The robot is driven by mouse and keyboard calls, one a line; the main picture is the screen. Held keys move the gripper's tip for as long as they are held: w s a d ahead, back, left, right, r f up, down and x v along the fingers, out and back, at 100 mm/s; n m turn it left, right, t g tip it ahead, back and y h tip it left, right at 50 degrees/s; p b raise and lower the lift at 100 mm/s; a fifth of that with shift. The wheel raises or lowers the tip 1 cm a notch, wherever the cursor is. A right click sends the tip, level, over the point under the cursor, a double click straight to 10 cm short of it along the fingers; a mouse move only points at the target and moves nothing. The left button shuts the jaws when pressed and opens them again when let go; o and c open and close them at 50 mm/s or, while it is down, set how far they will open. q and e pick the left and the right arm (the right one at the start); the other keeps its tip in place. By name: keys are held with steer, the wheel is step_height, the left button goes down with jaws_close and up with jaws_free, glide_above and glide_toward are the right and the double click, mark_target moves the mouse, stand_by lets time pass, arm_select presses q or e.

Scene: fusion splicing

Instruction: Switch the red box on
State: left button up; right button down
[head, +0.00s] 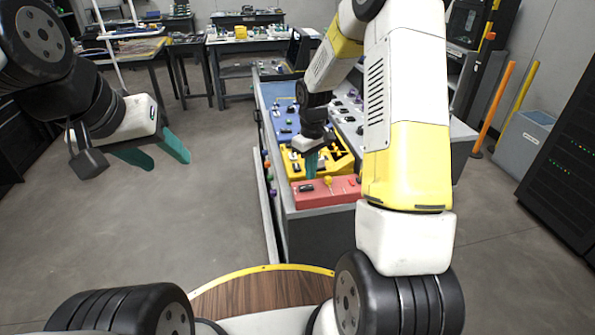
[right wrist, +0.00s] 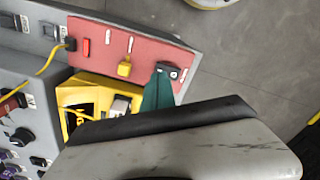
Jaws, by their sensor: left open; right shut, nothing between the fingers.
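The red box (head: 322,193) lies at the near end of the grey bench. In the right wrist view its red top (right wrist: 105,52) carries a black switch (right wrist: 168,70), a yellow plug-like part (right wrist: 124,67) and a small red part (right wrist: 86,47). My right gripper (head: 311,165) is shut and empty, with its green fingers just above the box. In the right wrist view its fingertips (right wrist: 158,90) are close beside the black switch; I cannot tell whether they touch it. My left gripper (head: 160,150) is open and empty, over the floor at the left.
A yellow box (head: 335,165) adjoins the red box, and a blue panel (head: 283,110) lies behind it. A yellow cable (right wrist: 52,58) crosses the panel. A black rack (head: 555,130) stands at the right. The floor (head: 180,220) at the left is clear.

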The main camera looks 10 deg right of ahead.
steer(key=shift+r, duration=1.85)
steer(key=shift+r, duration=0.1)
step_height(320, 180, up, 10)
steer(key=m+t, duration=0.2)
glide_above(310, 186)
steer(key=s, duration=0.5)
steer(key=s+a+r+m+t+y, duration=0.1)
steer(key=s+r+m+t, duration=0.1)
steer(key=s+r, duration=0.3)
steer(key=s+a+r+m+t+y, duration=0.1)
steer(key=s+r, duration=0.5)
steer(key=s, duration=0.8)
steer(key=shift+r+m+t, duration=0.25)
steer(key=shift+m+t, duration=0.15)
steer(key=shift+t, duration=0.2)
